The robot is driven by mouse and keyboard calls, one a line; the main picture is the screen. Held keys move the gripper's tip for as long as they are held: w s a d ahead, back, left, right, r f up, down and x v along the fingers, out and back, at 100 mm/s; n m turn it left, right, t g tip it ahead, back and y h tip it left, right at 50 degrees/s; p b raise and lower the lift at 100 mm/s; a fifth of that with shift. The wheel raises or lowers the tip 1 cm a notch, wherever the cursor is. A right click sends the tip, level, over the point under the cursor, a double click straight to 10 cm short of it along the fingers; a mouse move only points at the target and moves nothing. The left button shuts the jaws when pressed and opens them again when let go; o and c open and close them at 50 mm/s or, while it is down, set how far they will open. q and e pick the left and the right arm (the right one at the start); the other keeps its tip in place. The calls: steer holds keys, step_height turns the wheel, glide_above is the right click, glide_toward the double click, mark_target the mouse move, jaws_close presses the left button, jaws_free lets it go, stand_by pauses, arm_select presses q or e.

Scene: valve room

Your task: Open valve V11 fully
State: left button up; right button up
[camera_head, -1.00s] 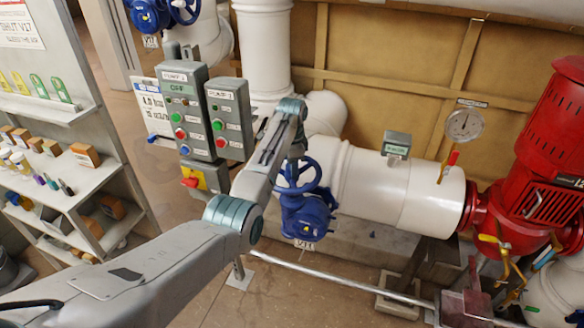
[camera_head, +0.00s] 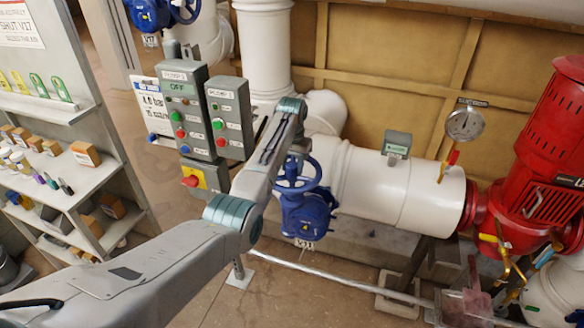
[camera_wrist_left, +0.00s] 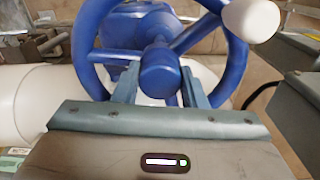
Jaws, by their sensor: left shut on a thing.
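Valve V11 (camera_head: 307,219) has a blue body and a blue spoked handwheel (camera_head: 313,183), with a small tag reading V11 (camera_head: 304,243) below. My left arm reaches over it from the left, and its forearm hides part of the wheel. In the left wrist view the handwheel (camera_wrist_left: 95,38) is close up, with a central hub (camera_wrist_left: 160,72) and a pale knob (camera_wrist_left: 251,18) on its rim at the upper right. My left gripper (camera_wrist_left: 158,92) is shut on the handwheel, its two fingers on either side of the hub area. The exact contact is partly hidden. My right gripper is not in view.
A white pipe (camera_head: 395,190) runs right from the valve to a red pump (camera_head: 545,150), with a gauge (camera_head: 464,124) above. Grey pump control boxes (camera_head: 182,110) stand just left of my forearm. A shelf unit (camera_head: 75,185) is at the left. A metal rail (camera_head: 340,277) crosses low in front.

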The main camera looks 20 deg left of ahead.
arm_select(q)
steer(key=n, duration=0.2)
steer(key=f+n, duration=0.1)
steer(key=n, duration=0.3)
steer(key=shift+s+d+f, duration=0.1)
steer(key=shift+s+f, duration=0.1)
steer(key=shift+s, duration=0.15)
steer(key=n, duration=0.5)
steer(key=o, duration=1)
steer(key=shift+s+r, duration=0.15)
steer(key=shift+c, duration=0.2)
steer(key=shift+o, duration=0.6)
steer(key=shift+s+r, duration=0.1)
steer(key=shift+s, duration=0.05)
steer(key=shift+r, duration=0.1)
